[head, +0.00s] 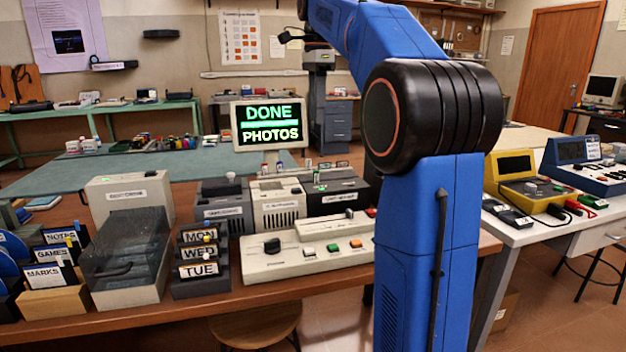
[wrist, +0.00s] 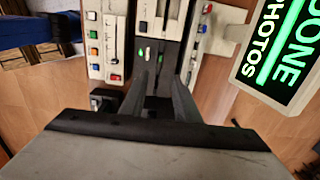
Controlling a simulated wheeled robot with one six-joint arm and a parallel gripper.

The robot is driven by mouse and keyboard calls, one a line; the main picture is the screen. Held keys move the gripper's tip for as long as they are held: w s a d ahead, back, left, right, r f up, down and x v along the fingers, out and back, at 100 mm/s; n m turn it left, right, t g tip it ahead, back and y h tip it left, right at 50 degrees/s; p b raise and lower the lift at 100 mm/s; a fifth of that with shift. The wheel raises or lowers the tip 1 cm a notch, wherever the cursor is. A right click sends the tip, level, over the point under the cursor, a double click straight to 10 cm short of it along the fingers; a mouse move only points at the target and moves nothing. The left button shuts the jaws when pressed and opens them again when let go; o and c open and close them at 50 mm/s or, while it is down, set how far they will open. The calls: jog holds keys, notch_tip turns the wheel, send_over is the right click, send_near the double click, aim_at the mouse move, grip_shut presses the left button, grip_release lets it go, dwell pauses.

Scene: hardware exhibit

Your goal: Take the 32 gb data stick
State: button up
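No 32 gb label can be read in either view, so I cannot tell which stick it is. Small coloured sticks or knobs stand on top of the drive boxes behind the console, among them a green one (head: 316,176) on the dark box. In the wrist view a small green piece (wrist: 140,54) shows on a dark unit just beyond my fingertips. My gripper (wrist: 160,75) is open, its two dark fingers apart, with nothing seen between them. The fingers point toward the dark unit; how far above it they are is unclear. The gripper cannot be clearly made out in the head view.
A cream console (head: 310,258) with buttons stands in front of the drive boxes. A monitor (head: 268,124) reading DONE PHOTOS stands behind. A smoky-lidded box (head: 126,258), day-labelled holders (head: 200,268) and labelled disk boxes (head: 50,300) crowd the left. Another bench (head: 545,225) is at the right.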

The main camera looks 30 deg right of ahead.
aim_at(316, 180)
notch_tip(316, 180, down, 15)
jog(key=shift+w+f, duration=0.1)
grip_shut()
dwell(0.6)
